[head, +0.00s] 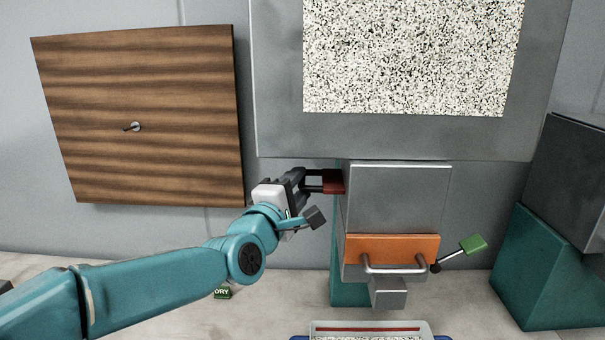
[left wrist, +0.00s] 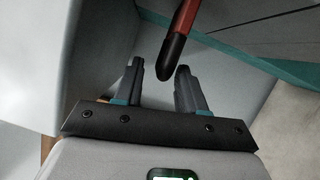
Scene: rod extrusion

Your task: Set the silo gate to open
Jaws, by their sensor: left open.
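The grey silo body (head: 400,195) hangs below a panel with a speckled window (head: 410,55). A dark red piece (head: 334,181) sits at the silo's upper left side. In the left wrist view a red bar with a black tip (left wrist: 182,45) lies just beyond the fingers, toward the right one. I cannot tell for sure which part is the gate handle. My left gripper (head: 316,181) is close to the red piece, its fingers pointing right at it. My right gripper is out of view.
An orange block with a metal handle (head: 396,267) and a lever with a green end (head: 472,244) are lower on the silo. A speckle-filled tray (head: 368,328) stands below. A wooden board (head: 140,115) hangs left. A teal block (head: 547,275) stands right.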

